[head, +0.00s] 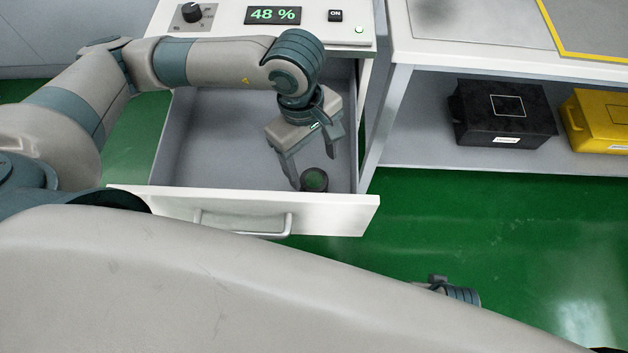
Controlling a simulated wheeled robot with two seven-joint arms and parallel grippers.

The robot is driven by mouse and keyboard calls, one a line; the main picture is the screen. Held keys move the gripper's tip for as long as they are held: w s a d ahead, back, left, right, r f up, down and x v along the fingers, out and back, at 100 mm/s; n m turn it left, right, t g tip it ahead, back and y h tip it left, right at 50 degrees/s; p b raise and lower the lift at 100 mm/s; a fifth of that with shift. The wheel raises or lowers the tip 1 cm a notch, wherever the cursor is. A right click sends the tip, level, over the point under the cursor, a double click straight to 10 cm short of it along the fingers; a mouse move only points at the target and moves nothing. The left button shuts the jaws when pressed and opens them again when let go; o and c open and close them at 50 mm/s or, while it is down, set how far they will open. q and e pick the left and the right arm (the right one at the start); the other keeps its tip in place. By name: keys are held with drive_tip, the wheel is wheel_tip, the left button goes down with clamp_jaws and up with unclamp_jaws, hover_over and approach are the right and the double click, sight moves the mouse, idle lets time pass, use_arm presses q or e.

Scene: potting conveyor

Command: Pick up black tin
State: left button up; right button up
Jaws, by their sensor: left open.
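The black tin (315,180) is small and round with a dark green top. It is in the open drawer (215,150), near the front right corner. My left gripper (312,166) reaches down into the drawer over the tin, with its fingers apart. One finger comes down at the tin's left side; the other shows above and to the right. I cannot tell whether either finger touches the tin. My right gripper is not visible; only a small piece of my other arm shows at the lower right.
The drawer's white front and handle (245,222) face me. Above it is a panel with a knob (192,12) and a 48 % display (273,15). To the right, a shelf holds a black box (503,115) and a yellow box (600,122). Green floor is clear there.

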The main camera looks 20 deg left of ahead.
sight(313, 179)
use_arm(q)
drive_tip(key=shift+d+f, duration=0.1)
drive_tip(key=shift+f, duration=0.6)
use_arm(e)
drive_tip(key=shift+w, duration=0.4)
use_arm(q)
drive_tip(key=shift+s+f, duration=0.1)
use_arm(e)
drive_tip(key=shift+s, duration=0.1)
use_arm(q)
drive_tip(key=shift+s+f, duration=0.1)
drive_tip(key=shift+f, duration=0.15)
drive_tip(key=shift+s+d+f+p, duration=0.15)
drive_tip(key=shift+s+f+p, duration=0.05)
drive_tip(key=shift+f, duration=0.9)
drive_tip(key=shift+s+d+f+p, duration=0.1)
drive_tip(key=shift+s+f+p, duration=0.1)
drive_tip(key=shift+f, duration=0.9)
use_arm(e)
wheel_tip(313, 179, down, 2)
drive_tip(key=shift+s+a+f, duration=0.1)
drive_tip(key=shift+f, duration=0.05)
use_arm(q)
drive_tip(key=shift+c, duration=0.3)
drive_tip(key=c, duration=1.1)
drive_tip(key=shift+r, duration=0.1)
drive_tip(key=shift+c, duration=0.2)
